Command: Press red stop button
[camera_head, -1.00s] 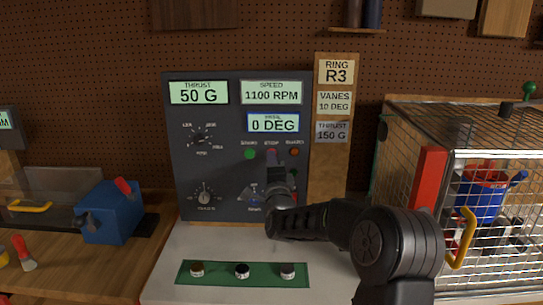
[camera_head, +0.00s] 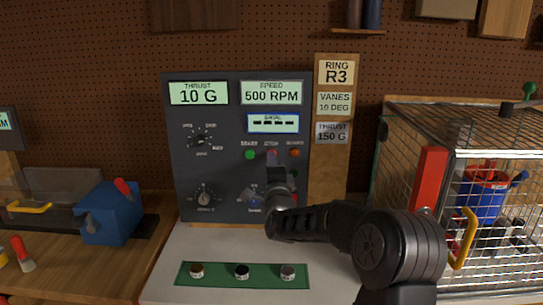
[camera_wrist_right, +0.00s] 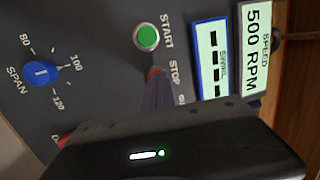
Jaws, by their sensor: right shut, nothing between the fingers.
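The dark control panel (camera_head: 220,130) stands upright at the back. Its displays read thrust 10 G, speed 500 RPM, and dashes for swirl. The green start button (camera_head: 250,154) is clear; it also shows in the right wrist view (camera_wrist_right: 146,37). The red stop button (camera_wrist_right: 154,71) sits under the STOP label, mostly hidden behind my fingers. My right gripper (camera_head: 272,163) is shut and empty, its tips at the stop button; in the right wrist view the fingers (camera_wrist_right: 156,92) cover it. Whether they touch it I cannot tell. My left gripper is not in view.
A wire-mesh cage (camera_head: 490,150) with a red bar and yellow handle stands at the right. A guard lamp (camera_head: 295,153) sits just right of the stop button. A blue box (camera_head: 108,215) is at the left. A green strip (camera_head: 218,276) with several knobs lies in front.

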